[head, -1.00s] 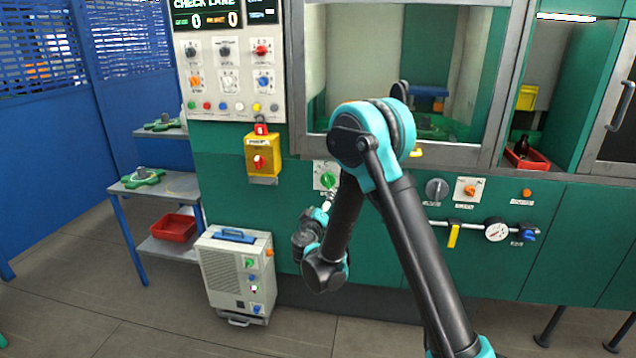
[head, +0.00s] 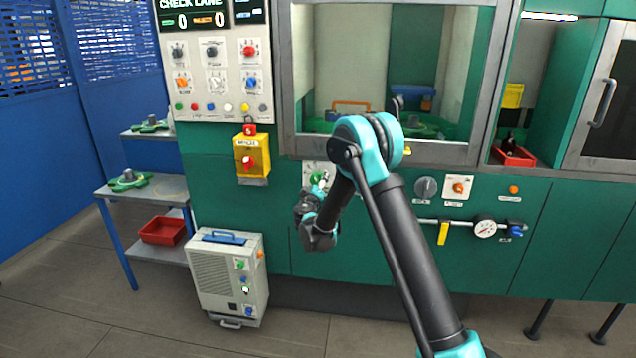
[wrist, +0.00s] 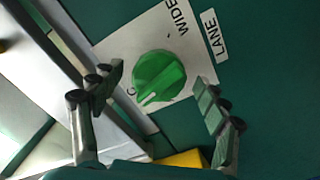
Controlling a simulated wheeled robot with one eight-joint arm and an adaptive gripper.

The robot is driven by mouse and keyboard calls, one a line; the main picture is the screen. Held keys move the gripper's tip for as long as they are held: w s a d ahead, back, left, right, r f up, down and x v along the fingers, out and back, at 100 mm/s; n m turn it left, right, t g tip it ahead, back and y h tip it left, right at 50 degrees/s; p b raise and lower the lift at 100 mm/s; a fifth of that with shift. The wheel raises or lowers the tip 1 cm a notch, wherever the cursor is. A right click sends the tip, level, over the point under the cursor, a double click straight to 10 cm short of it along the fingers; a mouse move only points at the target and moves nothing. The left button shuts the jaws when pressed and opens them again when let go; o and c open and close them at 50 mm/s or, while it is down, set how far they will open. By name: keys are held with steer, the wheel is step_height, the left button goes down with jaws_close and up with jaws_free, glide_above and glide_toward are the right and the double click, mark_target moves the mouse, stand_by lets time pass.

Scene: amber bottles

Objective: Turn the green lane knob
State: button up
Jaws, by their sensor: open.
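The green lane knob (wrist: 158,77) sits on a white plate in the wrist view, with "WIDE" printed on the plate and a "LANE" label (wrist: 215,37) beside it. Its white pointer line faces the lower left of that view. My gripper (wrist: 160,98) is open, with one finger on each side of the knob and a visible gap to both. In the head view the knob (head: 317,179) shows on the green machine front, partly covered by my gripper (head: 325,184).
A grey knob (head: 426,187) and an orange knob (head: 458,187) are to the right. A yellow switch box (head: 251,157) is at upper left. A gauge (head: 485,228) with a pipe is lower right. A grey cabinet unit (head: 230,277) stands on the floor.

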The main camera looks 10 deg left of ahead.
steer(key=shift+w, duration=0.85)
steer(key=c, duration=1.2)
steer(key=shift+n, duration=2.8)
steer(key=o, duration=1.2)
